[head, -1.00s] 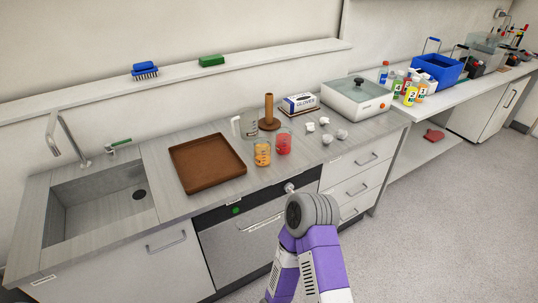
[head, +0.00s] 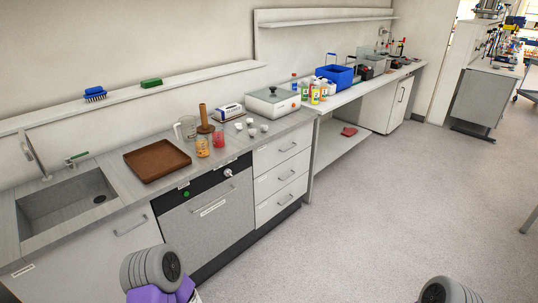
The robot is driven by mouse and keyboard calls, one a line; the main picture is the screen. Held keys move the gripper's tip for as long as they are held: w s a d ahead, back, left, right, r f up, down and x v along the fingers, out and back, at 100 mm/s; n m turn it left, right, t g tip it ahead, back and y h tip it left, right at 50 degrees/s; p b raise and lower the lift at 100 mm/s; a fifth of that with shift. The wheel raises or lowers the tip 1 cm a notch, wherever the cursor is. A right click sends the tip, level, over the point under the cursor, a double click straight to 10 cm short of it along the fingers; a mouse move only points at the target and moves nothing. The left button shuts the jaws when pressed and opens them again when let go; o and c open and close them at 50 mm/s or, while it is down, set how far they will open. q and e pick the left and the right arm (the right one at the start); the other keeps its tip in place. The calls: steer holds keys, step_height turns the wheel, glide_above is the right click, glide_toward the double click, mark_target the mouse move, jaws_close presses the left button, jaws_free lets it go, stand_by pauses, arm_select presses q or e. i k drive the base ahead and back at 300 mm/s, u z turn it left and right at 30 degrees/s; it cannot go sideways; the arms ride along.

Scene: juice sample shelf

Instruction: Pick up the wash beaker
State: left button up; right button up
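A clear beaker with a handle (head: 186,129) stands on the counter at the back right of the brown tray. In front of it are a small beaker with orange contents (head: 202,147) and, to the right, a beaker with red contents (head: 218,138). No readable label shows which one is the wash beaker. Parts of my two arms show at the bottom edge, well short of the counter. Neither gripper is in the picture.
A brown tray (head: 156,160) lies between the sink (head: 68,200) and the beakers. A brown upright cylinder (head: 204,118), a glove box (head: 228,112) and several small white pieces stand nearby. Cabinet fronts line the counter. The floor (head: 370,200) to the right is clear.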

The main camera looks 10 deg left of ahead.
mark_target(201, 142)
steer(key=z, duration=0.35)
steer(key=i, duration=1.95)
steer(key=u, duration=1.1)
